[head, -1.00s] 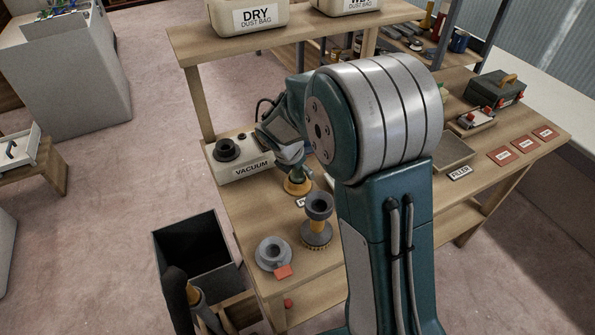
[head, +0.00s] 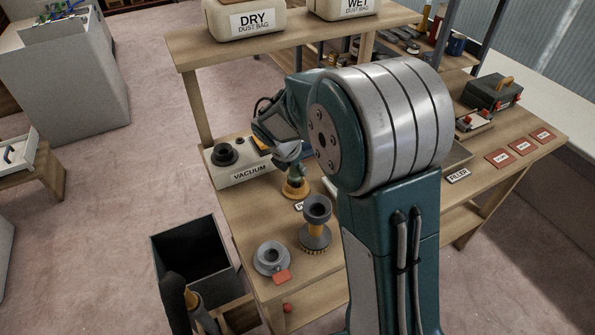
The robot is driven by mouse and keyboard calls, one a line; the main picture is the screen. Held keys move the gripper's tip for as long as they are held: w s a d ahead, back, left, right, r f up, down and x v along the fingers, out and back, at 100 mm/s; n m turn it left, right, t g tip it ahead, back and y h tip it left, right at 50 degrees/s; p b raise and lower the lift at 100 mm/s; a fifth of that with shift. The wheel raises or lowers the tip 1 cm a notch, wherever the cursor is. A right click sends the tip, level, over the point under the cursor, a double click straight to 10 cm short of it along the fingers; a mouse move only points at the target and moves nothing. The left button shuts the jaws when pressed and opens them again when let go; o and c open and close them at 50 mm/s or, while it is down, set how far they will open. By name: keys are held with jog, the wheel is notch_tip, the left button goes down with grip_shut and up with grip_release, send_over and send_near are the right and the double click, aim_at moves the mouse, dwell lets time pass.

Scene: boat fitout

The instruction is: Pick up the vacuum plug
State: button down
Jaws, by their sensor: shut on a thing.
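The vacuum unit (head: 245,172) is a pale box labelled VACUUM on the left end of the bench, with a dark round port (head: 225,153) on top. My gripper (head: 274,146) is over the right end of this box, small and partly hidden by my own arm. It is shut on a small yellow-orange piece that shows at its left side, which looks like the vacuum plug (head: 261,144). The plug's full shape is hidden. A dark cable loop (head: 262,104) shows behind my wrist.
A yellow-based fitting (head: 296,187) stands just below my gripper. A brush nozzle (head: 315,232) and a grey round fitting (head: 271,258) with a red tag stand nearer. An open dark bin (head: 168,252) is at the left. A shelf (head: 190,50) with dust bag containers is above.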

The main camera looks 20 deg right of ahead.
jog(key=s+a+r, duration=0.8)
jog(key=s+r, duration=0.2)
jog(key=s, duration=0.1)
jog(key=shift+s+r, duration=0.25)
jog(key=shift+r, duration=0.15)
dwell(1.4)
